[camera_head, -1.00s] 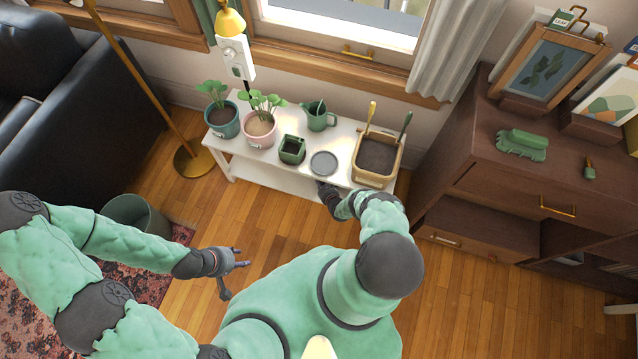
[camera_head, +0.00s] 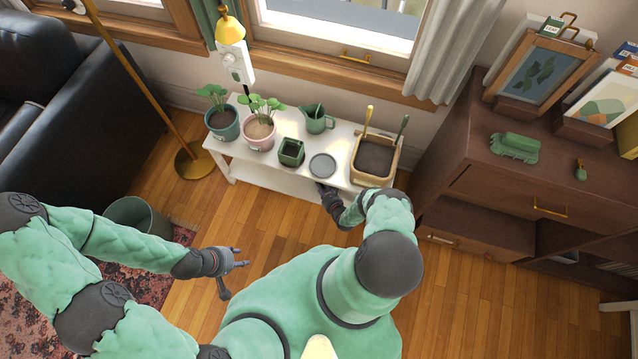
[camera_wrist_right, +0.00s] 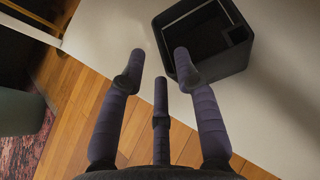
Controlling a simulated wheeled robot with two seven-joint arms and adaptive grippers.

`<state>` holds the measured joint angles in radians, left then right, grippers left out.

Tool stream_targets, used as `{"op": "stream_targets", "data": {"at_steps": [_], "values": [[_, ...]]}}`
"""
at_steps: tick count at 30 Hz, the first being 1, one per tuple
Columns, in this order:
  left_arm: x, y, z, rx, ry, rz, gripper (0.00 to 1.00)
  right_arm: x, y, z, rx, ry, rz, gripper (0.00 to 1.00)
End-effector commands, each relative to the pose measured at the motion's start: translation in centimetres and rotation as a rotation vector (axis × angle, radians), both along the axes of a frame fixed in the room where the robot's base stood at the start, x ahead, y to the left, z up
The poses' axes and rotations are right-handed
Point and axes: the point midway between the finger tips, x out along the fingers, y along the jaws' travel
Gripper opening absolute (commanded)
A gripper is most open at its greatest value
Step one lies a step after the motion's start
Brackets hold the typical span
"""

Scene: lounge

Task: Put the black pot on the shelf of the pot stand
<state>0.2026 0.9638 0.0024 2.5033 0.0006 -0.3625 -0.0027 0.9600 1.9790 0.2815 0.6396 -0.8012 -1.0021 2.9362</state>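The black pot (camera_wrist_right: 228,58), square with a small raised corner compartment, stands upright on a white surface in the right wrist view. That surface looks like the lower shelf (camera_wrist_right: 275,110) of the white pot stand (camera_head: 238,150). The pot cannot be made out in the head view, where the stand's top hides most of the shelf. My right gripper (camera_head: 322,188) is at the stand's front edge. Its fingers are spread in the wrist view (camera_wrist_right: 160,76), with nothing between them; one fingertip overlaps the pot's near edge, contact unclear. My left gripper (camera_head: 240,262) is open and empty above the floor.
The stand's top holds two potted plants (camera_head: 223,122) (camera_head: 259,134), a green square pot (camera_head: 291,153), a grey disc (camera_head: 322,166), a watering can (camera_head: 317,121) and a wooden planter (camera_head: 372,178). A lamp stands left, a dark cabinet (camera_head: 455,185) right. The floor in front is open.

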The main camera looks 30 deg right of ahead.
Motion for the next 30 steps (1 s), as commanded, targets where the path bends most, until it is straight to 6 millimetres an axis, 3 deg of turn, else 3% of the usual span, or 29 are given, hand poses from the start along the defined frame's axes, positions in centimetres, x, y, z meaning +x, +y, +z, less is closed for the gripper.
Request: {"op": "stream_targets", "data": {"at_steps": [6, 12, 30], "values": [[0.0, 0.0, 1.8, 0.000, 0.000, 0.000, 0.40, -3.8, 0.3, 2.1, 0.006, 0.000, -0.004, 0.32], [0.0, 0.0, 2.3, 0.000, 0.000, 0.000, 0.40, -5.7, 0.5, 2.8, 0.006, -0.001, -0.004, 0.32], [0.0, 0.0, 2.4, 0.000, 0.000, 0.000, 0.40, -6.1, 0.6, 3.0, 0.007, -0.002, -0.002, 0.32]]}}
